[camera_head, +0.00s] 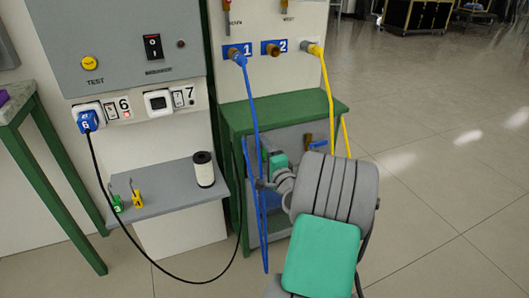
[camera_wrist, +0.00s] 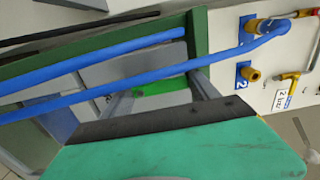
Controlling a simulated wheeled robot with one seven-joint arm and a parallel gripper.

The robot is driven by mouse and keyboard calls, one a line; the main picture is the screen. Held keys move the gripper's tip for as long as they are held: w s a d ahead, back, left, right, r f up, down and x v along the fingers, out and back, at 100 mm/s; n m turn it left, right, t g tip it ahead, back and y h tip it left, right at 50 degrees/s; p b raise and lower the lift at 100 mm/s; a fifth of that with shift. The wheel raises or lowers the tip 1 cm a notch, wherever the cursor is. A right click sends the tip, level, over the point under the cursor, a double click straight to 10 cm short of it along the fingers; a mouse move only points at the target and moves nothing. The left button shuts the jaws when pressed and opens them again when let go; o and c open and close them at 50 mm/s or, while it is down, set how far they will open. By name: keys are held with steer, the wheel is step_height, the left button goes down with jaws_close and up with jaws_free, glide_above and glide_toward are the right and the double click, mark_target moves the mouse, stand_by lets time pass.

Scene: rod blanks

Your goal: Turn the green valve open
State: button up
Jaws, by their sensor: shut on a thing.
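The green valve's bright green handle (camera_wrist: 163,87) shows between my two grey fingers in the wrist view. My gripper (camera_wrist: 160,86) is shut on it. In the head view my gripper (camera_head: 262,182) reaches under the green bench, close behind the hanging blue hose. Only a small green sliver shows beside my gripper there, and my wrist hides most of the valve. The valve's body and how far the handle is turned cannot be made out.
The blue hose (camera_head: 253,110) hangs from port 1 and crosses close to my gripper. A yellow hose (camera_head: 327,80) hangs to the right. The green bench top (camera_head: 290,108) is above my gripper. A blue handle (camera_head: 318,144) lies to the right. Open floor (camera_head: 440,190) is at right.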

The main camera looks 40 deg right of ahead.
steer(key=o, duration=1.4)
steer(key=shift+c, duration=0.2)
